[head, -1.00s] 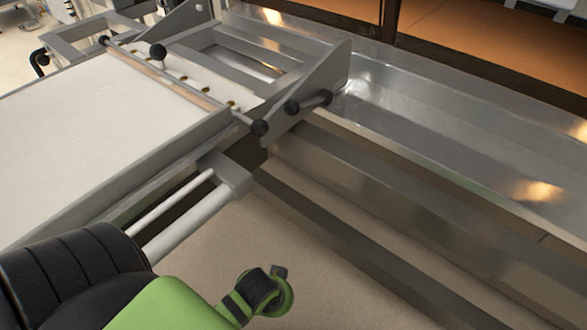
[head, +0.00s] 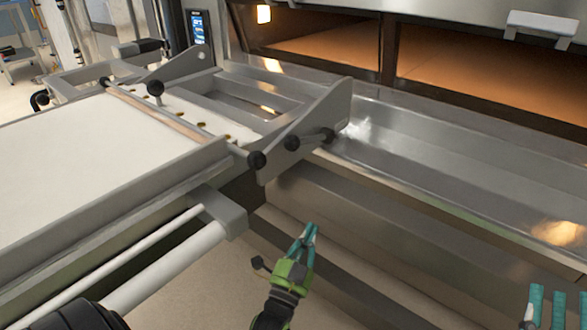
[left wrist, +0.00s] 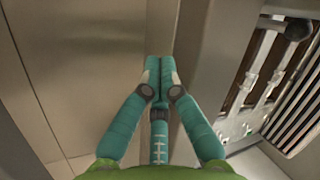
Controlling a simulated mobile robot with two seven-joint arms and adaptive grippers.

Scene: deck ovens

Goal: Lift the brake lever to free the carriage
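The carriage (head: 195,165) is a grey frame with a pale flat bed at the left of the head view. Several black knobs sit on it; I cannot tell for sure which belongs to the brake lever. One knob (head: 156,88) stands on a short stem, one (head: 257,160) ends a cross bar, and a black-ended handle (head: 310,138) sits on the side plate. My left gripper (head: 309,232) is below and in front of this handle, apart from it. Its teal fingertips meet, empty, in the left wrist view (left wrist: 160,66). My right gripper (head: 560,308) shows its spread fingers at the bottom right corner.
The oven (head: 440,85) with its lit openings stands behind. A metal ledge (head: 440,150) runs along its front to the right. A rail with a grey end block (head: 222,215) lies under the carriage, left of my left gripper. Floor shows below.

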